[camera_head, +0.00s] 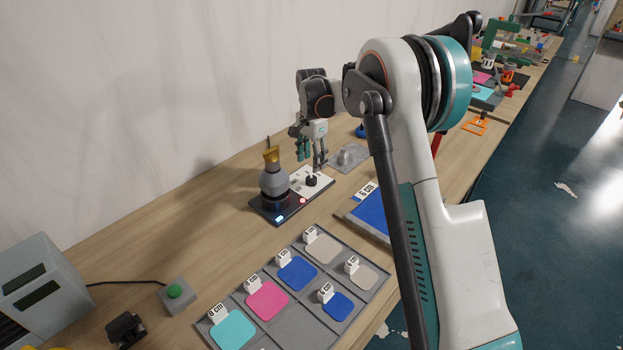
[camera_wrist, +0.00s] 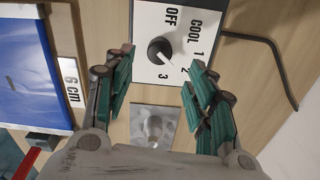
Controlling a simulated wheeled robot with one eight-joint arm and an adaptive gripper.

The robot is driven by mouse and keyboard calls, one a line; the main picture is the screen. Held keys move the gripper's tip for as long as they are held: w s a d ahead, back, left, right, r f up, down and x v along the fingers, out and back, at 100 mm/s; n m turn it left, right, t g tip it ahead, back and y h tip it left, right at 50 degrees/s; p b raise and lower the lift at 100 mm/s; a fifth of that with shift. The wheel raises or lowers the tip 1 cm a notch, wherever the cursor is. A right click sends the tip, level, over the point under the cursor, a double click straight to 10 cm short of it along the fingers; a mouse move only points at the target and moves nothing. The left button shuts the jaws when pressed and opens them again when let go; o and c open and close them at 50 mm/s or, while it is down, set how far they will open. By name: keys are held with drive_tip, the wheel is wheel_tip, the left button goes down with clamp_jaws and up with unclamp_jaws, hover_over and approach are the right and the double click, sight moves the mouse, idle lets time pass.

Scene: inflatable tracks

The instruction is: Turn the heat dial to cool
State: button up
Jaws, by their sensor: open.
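The heat dial (camera_wrist: 160,50) is a round black knob on a white panel (camera_wrist: 147,72), marked OFF, COOL, 1, 2 and 3. Its white pointer appears to point down and right in the wrist view, toward the 2. In the head view the dial (camera_head: 312,181) sits on the right part of a black-based device with a grey, gold-topped body (camera_head: 274,180). My gripper (camera_wrist: 160,70) is open, with teal finger pads to either side of the dial in the wrist view. In the head view my gripper (camera_head: 312,160) points down above the panel, apart from the dial.
A grey plate with a round knob (camera_head: 348,156) lies just behind the device. A blue board with a 6 cm label (camera_head: 371,216) and a grey tray of coloured pads (camera_head: 290,318) lie in front.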

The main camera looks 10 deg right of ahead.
sight(311, 178)
wheel_tip(311, 178, down, 7)
drive_tip(key=shift+f+b, duration=0.1)
drive_tip(key=shift+b, duration=0.8)
drive_tip(key=shift+c, duration=0.2)
drive_tip(key=c, duration=1)
